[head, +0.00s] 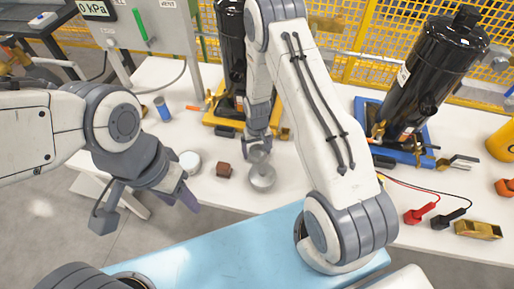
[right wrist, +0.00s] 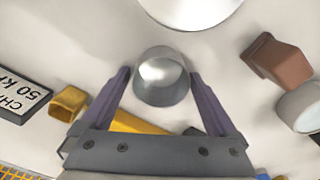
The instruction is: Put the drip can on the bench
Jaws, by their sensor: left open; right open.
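A silver metal can (head: 262,178), which looks like the drip can, stands on the white bench (head: 237,194). My right gripper (head: 257,147) is open and low over the bench, at the can's far side. In the right wrist view a small round silver piece (right wrist: 162,76) lies between its open fingers, with gaps on both sides. A wider silver disc (right wrist: 190,6) shows at the top edge; I cannot tell whether the two are joined. My left gripper (head: 183,195) is open and empty, left of the bench's front edge.
A brown block (head: 223,170) and a white round tin (head: 190,162) stand left of the can. Black compressors on yellow (head: 222,124) and blue bases stand behind. Red and black clamps (head: 420,213) lie at right. A light blue surface (head: 220,252) lies in front.

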